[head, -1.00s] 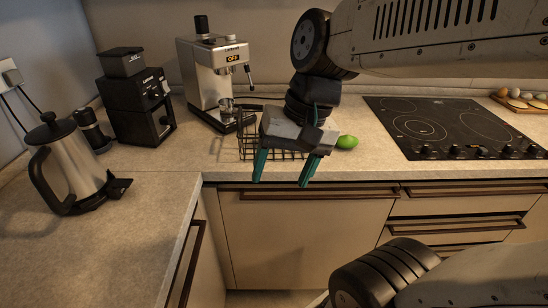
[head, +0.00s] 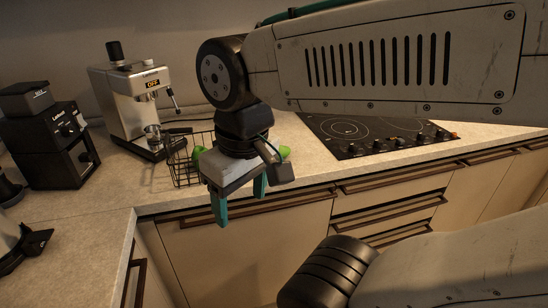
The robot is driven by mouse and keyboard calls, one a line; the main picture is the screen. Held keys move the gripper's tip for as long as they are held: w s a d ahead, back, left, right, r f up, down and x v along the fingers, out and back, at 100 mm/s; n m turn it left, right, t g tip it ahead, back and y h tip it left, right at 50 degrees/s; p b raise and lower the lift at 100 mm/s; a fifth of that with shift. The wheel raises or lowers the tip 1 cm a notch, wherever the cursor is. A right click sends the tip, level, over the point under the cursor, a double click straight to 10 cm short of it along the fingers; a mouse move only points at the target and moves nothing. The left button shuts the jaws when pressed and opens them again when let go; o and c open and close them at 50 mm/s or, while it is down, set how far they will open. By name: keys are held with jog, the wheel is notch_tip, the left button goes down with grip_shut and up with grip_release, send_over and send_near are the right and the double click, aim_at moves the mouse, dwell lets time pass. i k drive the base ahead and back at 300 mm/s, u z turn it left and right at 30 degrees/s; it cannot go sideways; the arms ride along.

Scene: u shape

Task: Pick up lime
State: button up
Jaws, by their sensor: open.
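The lime (head: 284,152) is a green fruit on the beige counter, mostly hidden behind my wrist and gripper. Only a part of it shows at the right side of the wrist. My gripper (head: 240,208) points down with its two teal fingers apart and nothing between them. It appears in front of the lime and to its left, with its fingers seen against the counter's front edge and the cabinet front.
A black wire basket (head: 181,168) stands left of my gripper, with a green thing (head: 197,153) at it, partly hidden. Behind are an espresso machine (head: 132,105) and black grinder (head: 48,140). A black cooktop (head: 365,133) lies to the right.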

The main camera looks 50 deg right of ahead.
aim_at(285, 152)
jog(key=z, duration=0.75)
jog(key=i, duration=0.35)
jog(key=z, duration=0.9)
